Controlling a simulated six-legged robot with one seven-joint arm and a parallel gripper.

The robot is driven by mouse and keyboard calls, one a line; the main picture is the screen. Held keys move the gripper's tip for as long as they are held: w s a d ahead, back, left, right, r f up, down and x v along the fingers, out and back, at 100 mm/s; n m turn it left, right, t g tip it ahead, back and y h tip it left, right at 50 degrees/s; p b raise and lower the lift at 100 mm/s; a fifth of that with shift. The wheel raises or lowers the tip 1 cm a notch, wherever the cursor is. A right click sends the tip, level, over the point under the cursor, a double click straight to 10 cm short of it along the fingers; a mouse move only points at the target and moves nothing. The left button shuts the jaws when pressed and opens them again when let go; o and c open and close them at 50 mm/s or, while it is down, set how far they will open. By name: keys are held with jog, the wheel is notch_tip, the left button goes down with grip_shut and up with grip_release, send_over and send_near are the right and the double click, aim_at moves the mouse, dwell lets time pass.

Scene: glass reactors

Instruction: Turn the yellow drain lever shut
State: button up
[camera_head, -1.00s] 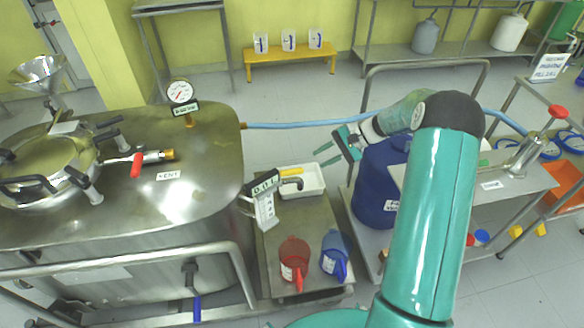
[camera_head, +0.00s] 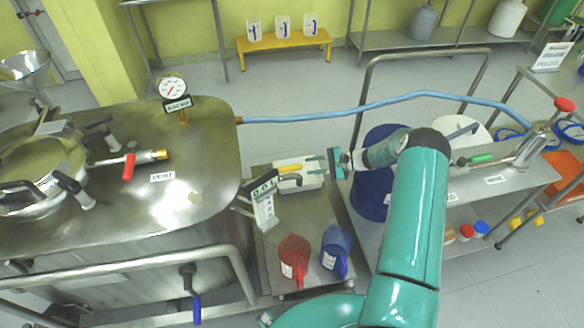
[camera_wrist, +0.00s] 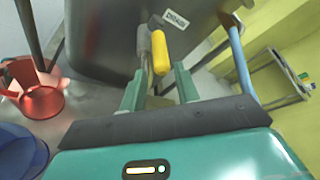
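The yellow drain lever (camera_head: 291,168) sticks out low at the right side of the steel vessel, over a white tray (camera_head: 306,182). In the wrist view the yellow lever (camera_wrist: 160,54) lies beside a grey outlet pipe (camera_wrist: 144,44), under a small label plate (camera_wrist: 175,19). My gripper (camera_head: 315,165) is just right of the lever, pointing left at it. In the wrist view my gripper (camera_wrist: 159,84) is open, with nothing held. The lever's near end shows between the fingertips in the picture; I cannot tell whether they touch it.
The steel vessel (camera_head: 130,215) fills the left. A red jug (camera_head: 294,256) and a blue jug (camera_head: 335,247) stand on the low platform below. A blue drum (camera_head: 372,190) stands behind my wrist. A blue hose (camera_head: 340,115) runs across behind my arm.

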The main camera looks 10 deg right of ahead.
aim_at(292, 168)
jog(key=x, duration=0.8)
grip_shut()
